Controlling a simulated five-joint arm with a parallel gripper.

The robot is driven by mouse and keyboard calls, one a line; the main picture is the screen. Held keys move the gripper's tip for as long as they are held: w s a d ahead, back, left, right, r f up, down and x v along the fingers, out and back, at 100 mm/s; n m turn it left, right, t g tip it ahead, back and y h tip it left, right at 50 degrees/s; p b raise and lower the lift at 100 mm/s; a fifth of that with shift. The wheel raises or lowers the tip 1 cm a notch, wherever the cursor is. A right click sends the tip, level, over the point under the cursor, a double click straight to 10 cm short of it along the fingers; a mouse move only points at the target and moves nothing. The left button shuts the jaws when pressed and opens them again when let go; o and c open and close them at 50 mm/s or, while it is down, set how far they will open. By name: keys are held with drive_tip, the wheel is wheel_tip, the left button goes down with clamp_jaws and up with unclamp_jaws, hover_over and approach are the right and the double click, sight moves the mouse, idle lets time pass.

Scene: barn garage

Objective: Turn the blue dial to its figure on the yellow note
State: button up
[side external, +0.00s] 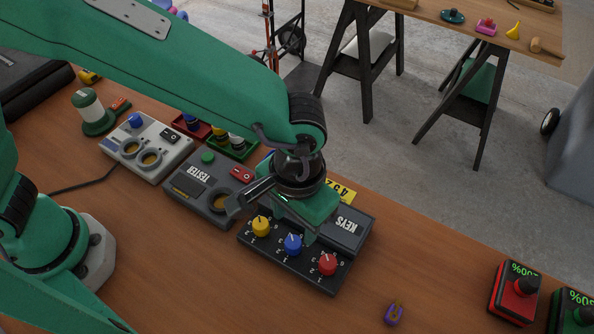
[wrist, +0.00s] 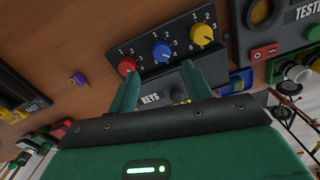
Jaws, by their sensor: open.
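The black KEYS box (side external: 352,236) lies on the bench with a yellow, a blue and a red dial in a row. The blue dial (side external: 292,244) is the middle one, and it also shows in the wrist view (wrist: 162,51) with figures 1, 2 and 3 around it. Its pointer setting is too small to read surely. The yellow note (side external: 346,192) is behind the box, partly hidden by my gripper, so I cannot read it fully. My gripper (wrist: 160,72) is open and empty above the box, its fingers spread on either side of the blue dial's line, apart from the dial.
The red dial (side external: 327,264) and yellow dial (side external: 261,226) are close beside the blue one. The TESTER box (side external: 203,186) stands to the left. The bench in front of the boxes is mostly clear.

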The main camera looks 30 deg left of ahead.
sight(295, 244)
drive_tip(key=shift+a+f, duration=0.15)
drive_tip(key=shift+f, duration=3.5)
drive_tip(key=c, duration=1)
drive_tip(key=shift+m, duration=0.4)
drive_tip(key=m, duration=0.4)
drive_tip(key=shift+d+r+m, duration=0.1)
drive_tip(key=shift+d+m, duration=0.1)
drive_tip(key=shift+m, duration=1.9)
